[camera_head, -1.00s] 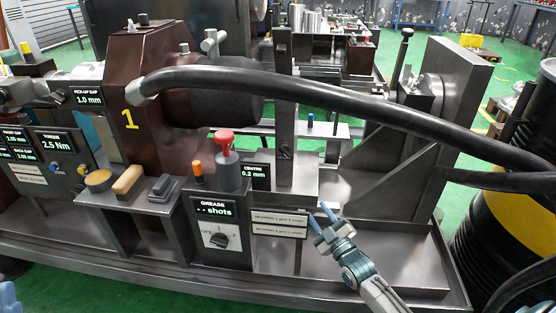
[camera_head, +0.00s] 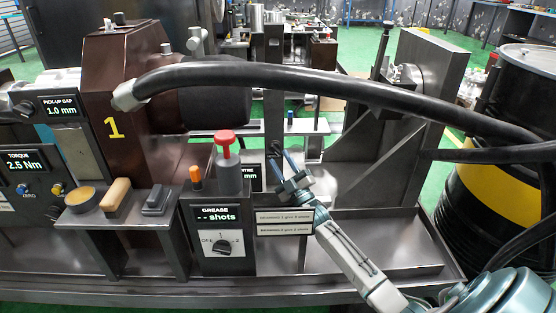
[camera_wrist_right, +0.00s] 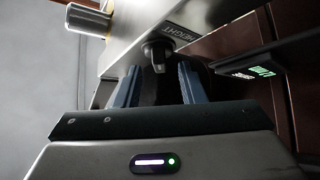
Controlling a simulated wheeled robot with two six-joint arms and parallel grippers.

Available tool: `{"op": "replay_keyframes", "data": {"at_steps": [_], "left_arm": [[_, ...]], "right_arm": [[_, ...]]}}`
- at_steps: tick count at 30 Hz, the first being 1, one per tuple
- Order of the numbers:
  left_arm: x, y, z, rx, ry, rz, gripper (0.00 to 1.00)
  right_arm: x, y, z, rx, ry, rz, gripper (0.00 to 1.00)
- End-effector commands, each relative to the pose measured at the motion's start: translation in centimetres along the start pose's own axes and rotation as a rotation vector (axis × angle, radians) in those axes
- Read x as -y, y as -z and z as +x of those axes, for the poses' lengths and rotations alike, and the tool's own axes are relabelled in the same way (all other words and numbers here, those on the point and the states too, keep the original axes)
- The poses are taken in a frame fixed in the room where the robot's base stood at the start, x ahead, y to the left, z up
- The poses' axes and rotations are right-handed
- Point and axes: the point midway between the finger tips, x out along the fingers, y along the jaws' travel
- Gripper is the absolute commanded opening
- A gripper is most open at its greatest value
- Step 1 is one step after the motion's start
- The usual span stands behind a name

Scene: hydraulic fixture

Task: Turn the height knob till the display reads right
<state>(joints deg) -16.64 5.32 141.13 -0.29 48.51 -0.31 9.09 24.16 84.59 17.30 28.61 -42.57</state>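The height knob (camera_wrist_right: 157,52), dark with a downward grip bar, shows in the right wrist view under a plate edge labelled HEIGHT (camera_wrist_right: 179,31). My right gripper (camera_wrist_right: 157,75) is open, with its blue fingers either side of the knob's line and tips near its lower end; no contact shows. In the head view my right gripper (camera_head: 283,162) is in front of the upright post, and I cannot make out the knob there. My left gripper is not in view.
The red-topped pump (camera_head: 228,165) and orange-capped marker (camera_head: 196,178) stand left of my right gripper. The grease panel (camera_head: 218,228) is below them. A thick black hose (camera_head: 330,82) arches above my right arm. A black-yellow drum (camera_head: 490,190) stands at the right.

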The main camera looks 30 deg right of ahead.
Motion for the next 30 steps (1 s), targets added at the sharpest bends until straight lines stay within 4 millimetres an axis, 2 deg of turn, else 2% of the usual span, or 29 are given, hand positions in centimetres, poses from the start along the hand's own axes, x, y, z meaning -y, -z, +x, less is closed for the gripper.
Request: {"op": "replay_keyframes", "data": {"at_steps": [6,15,17,21,30], "left_arm": [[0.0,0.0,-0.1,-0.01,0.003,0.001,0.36],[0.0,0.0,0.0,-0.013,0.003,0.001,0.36],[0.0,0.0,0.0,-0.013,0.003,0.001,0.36],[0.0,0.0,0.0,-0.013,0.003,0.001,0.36],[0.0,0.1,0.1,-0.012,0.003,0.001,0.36]], "right_arm": [[0.0,0.0,2.0,0.0,0.0,0.0,0.36],[0.0,0.0,2.2,0.001,0.001,0.0,0.36],[0.0,0.0,2.2,0.0,0.001,0.0,0.27],[0.0,0.0,2.2,0.0,0.001,0.0,0.0],[0.1,0.0,2.2,0.0,-0.013,0.014,0.0]]}}
